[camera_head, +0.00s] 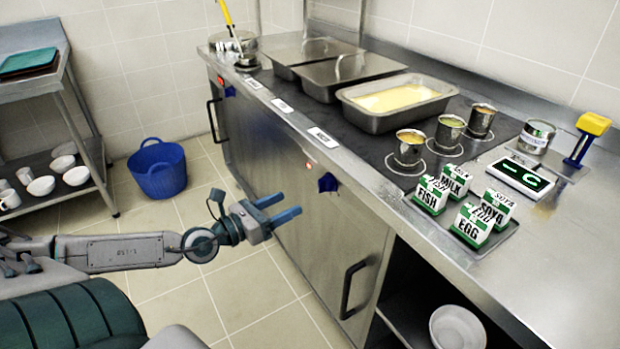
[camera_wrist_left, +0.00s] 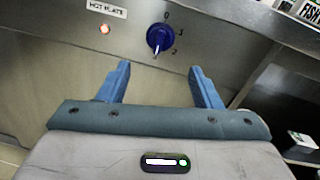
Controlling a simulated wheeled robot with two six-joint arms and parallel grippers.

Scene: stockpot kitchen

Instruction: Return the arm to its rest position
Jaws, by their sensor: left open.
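My left gripper (camera_head: 279,207) is open and empty in the head view. It hangs over the floor in front of the steel counter's front panel, apart from it. In the left wrist view its two blue fingers (camera_wrist_left: 160,88) stand wide apart with nothing between them. Beyond them is a blue knob (camera_wrist_left: 160,38) on the panel, beside a glowing red light (camera_wrist_left: 105,29) and a "HOT PLATE" label (camera_wrist_left: 106,9). The same knob shows in the head view (camera_head: 328,183). My right gripper is not in view.
The steel counter (camera_head: 455,262) carries lidded pans, a tray of yellow food (camera_head: 397,99), several small pots and labelled cartons (camera_head: 472,222). A blue basket (camera_head: 158,168) stands on the floor. A shelf rack (camera_head: 85,142) with bowls is at the left. Floor between is clear.

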